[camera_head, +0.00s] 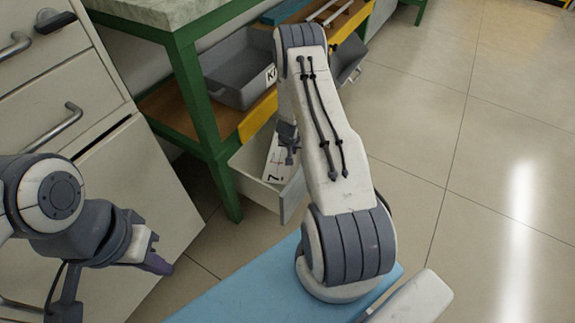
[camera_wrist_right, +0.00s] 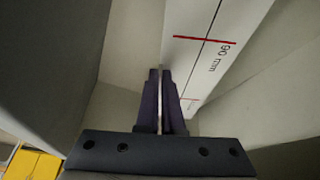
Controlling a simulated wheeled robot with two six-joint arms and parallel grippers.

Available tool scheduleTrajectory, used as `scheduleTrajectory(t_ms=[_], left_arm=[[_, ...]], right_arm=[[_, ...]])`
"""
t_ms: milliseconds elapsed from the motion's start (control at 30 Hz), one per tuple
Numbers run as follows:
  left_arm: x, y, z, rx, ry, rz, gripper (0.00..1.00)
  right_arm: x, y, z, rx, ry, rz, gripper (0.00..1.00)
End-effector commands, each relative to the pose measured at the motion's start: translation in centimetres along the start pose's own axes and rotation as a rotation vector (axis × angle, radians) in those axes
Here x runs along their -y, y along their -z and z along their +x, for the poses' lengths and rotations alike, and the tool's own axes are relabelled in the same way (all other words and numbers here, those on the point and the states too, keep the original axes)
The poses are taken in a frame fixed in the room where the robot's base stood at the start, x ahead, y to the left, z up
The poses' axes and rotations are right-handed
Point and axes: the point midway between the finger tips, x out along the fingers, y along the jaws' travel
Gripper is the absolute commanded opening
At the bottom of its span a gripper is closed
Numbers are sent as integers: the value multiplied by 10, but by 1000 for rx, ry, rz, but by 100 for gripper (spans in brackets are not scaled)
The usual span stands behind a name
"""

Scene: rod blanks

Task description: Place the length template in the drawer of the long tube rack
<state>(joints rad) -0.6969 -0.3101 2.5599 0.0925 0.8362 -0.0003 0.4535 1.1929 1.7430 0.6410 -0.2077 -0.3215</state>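The length template (camera_head: 275,160), a white plate with red lines and black print, is inside an open pale drawer (camera_head: 292,197) in the head view. The drawer stands out below the shelf of a green-framed bench. My right gripper (camera_head: 288,150) reaches down into the drawer at the template, partly hidden by my arm. In the right wrist view the purple fingers (camera_wrist_right: 160,75) are nearly together, seemingly one on each side of the template (camera_wrist_right: 205,55), which shows a "90 mm" mark. Its contact with the drawer floor is unclear. My left gripper (camera_head: 158,262) is away at lower left; its finger gap is not clear.
A grey bin (camera_head: 238,78) with a label stands on the bench's brown shelf, above the drawer. A white cabinet (camera_head: 142,185) with bar handles is at left. A green leg (camera_head: 222,180) stands beside the drawer. The tiled floor (camera_head: 480,130) at right is clear.

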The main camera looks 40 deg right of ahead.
Motion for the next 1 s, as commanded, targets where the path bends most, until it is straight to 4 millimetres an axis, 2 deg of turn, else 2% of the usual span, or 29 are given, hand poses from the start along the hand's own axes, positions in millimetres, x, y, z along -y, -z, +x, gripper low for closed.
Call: scheduleTrajectory(t_ms=[33, 100, 267, 433, 867, 900, 933, 1000], left_arm=[[1, -1, 14, 0, 0, 0, 0], [2, -1, 20, 0, 0, 0, 0], [2, -2, 28, 0, 0, 0, 0], [3, -2, 44, 0, 0, 0, 0], [3, -2, 46, 0, 0, 0, 0], [3, -2, 45, 0, 0, 0, 0], [3, -2, 45, 0, 0, 0, 0], [3, -2, 45, 0, 0, 0, 0]], right_arm=[[0, -7, 17, 1, 0, -1, 0], [0, -11, 27, 0, 0, 0, 0], [0, -16, 38, -1, 0, 0, 0], [0, -26, 62, -1, 0, 0, 0], [0, -27, 67, -1, 0, 0, 0], [0, -27, 66, -1, 0, 0, 19], [0, -27, 66, -1, 0, 0, 31], [0, -27, 66, -1, 0, 0, 34]])
